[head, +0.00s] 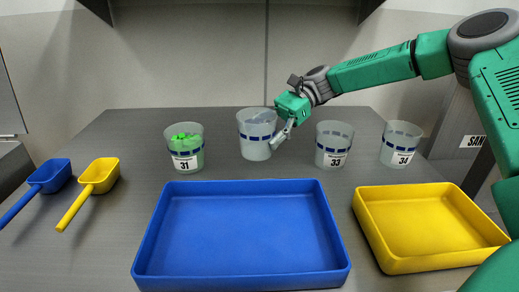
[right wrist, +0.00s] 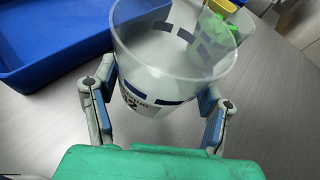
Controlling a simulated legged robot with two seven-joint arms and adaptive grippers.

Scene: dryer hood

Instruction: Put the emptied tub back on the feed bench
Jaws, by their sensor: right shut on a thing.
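A clear tub (head: 257,140) with a blue dashed band is in the head view, between tub 31 and tub 33. My right gripper (head: 279,137) is shut on its side walls, coming from the right. In the right wrist view the tub (right wrist: 172,62) stands between the two fingers (right wrist: 161,110); it looks empty, and its label is partly seen, ending in 2. The tub is about upright over the grey feed bench (head: 215,230); I cannot tell whether its base touches the bench. My left gripper is not in view.
Tub 31 (head: 185,150) holds green pieces. Tub 33 (head: 333,146) and tub 34 (head: 400,145) stand to the right. A blue tray (head: 240,277) and a yellow tray (head: 430,262) lie in front. A blue scoop (head: 50,176) and a yellow scoop (head: 98,176) lie at left.

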